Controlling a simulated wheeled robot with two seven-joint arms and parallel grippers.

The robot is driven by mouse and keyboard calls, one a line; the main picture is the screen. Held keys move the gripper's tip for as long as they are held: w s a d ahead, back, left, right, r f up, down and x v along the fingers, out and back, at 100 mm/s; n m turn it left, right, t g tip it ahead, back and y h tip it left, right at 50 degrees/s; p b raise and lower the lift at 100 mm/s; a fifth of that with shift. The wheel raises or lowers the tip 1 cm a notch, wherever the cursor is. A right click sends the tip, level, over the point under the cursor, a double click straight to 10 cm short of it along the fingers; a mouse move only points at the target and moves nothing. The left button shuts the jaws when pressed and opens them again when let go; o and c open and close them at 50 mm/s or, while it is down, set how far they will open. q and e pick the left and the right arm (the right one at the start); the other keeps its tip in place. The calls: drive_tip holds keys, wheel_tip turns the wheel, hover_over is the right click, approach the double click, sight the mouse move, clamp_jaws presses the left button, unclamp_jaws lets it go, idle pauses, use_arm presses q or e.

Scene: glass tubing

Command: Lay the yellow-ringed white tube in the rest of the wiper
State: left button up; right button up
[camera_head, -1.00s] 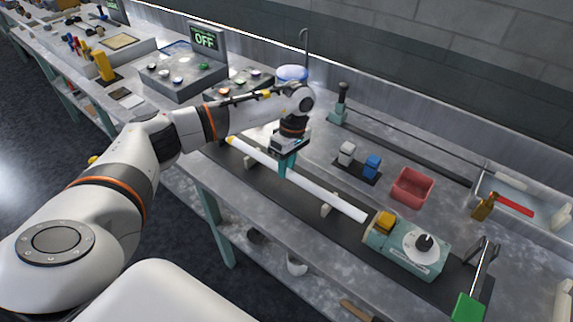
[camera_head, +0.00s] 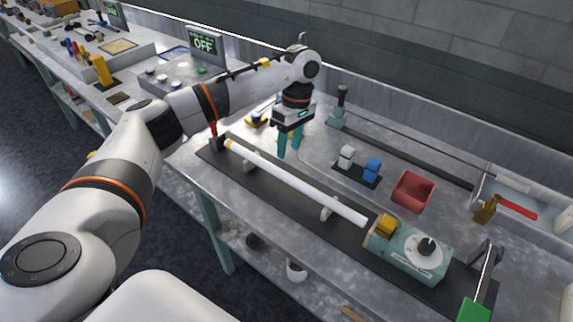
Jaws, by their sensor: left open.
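The white tube (camera_head: 295,180) has a yellow ring at its left end. It lies lengthwise over two cream supports (camera_head: 327,209) on a long dark base (camera_head: 270,199). Its right end is close to the yellow block (camera_head: 386,225) of a teal unit with a dial (camera_head: 410,248); whether they touch I cannot tell. My left gripper (camera_head: 289,154) points down just behind the tube. Its two teal fingers are apart with nothing between them. My right gripper is not in view.
A red-handled post (camera_head: 214,138) stands by the tube's left end. White and blue blocks (camera_head: 372,169) and a red bin (camera_head: 412,191) stand behind the tube. A green-ended lever (camera_head: 473,311) is at the lower right. The bench between gripper and blocks is clear.

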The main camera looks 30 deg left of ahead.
use_arm(q)
drive_tip(key=shift+b+v, duration=0.35)
drive_tip(key=shift+v, duration=2.05)
drive_tip(key=shift+s+f, duration=0.1)
